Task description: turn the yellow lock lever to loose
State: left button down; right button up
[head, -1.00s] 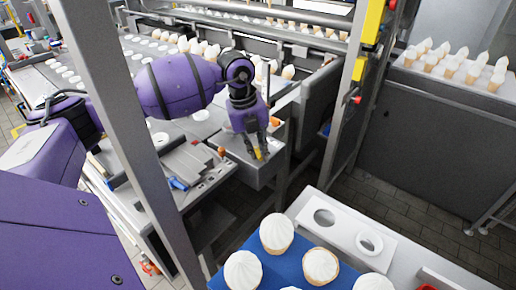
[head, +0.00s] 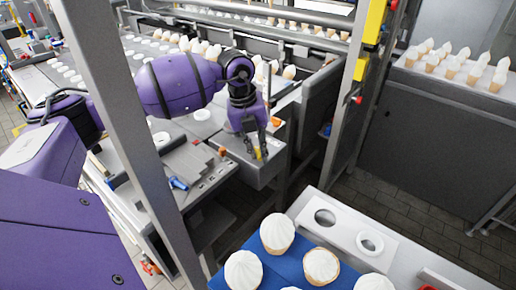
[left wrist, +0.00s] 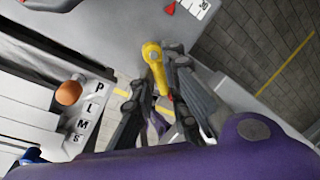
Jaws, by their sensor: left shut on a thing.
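The yellow lock lever (left wrist: 154,62) shows in the left wrist view, its rounded end up on the grey machine surface and its narrower part reaching down between my fingers. My left gripper (left wrist: 163,75) has its dark fingers on either side of the lever and is shut on it. In the head view my left gripper (head: 256,150) points down at the near edge of the grey machine block. Only a small yellow bit of the lever (head: 258,153) shows there, partly hidden by the fingers. My right gripper is in neither view.
An orange knob (left wrist: 69,93) sits beside a lettered plate (left wrist: 90,110) in the left wrist view. A scale with a red pointer (left wrist: 169,8) is at its top. A grey upright post (head: 120,120) stands near my left arm. A blue tray of cones (head: 258,262) lies in front.

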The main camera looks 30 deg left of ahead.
pick_arm(q)
jog(key=shift+s+a+f+m+g, duration=0.2)
jog(key=shift+a+m, duration=0.1)
jog(key=shift+m, duration=0.5)
jog(key=shift+s+a+f+m+g, duration=0.1)
jog(key=shift+a+m+g, duration=0.15)
jog(key=shift+m, duration=0.55)
dwell(1.2)
jog(key=shift+w+a+r+m+g+b, duration=0.15)
jog(key=shift+a+m+b, duration=0.15)
jog(key=shift+m, duration=0.65)
jog(key=shift+s+a+r+m+g+b, duration=0.1)
jog(key=shift+a+m+b, duration=0.15)
jog(key=shift+m, duration=0.7)
dwell(3.2)
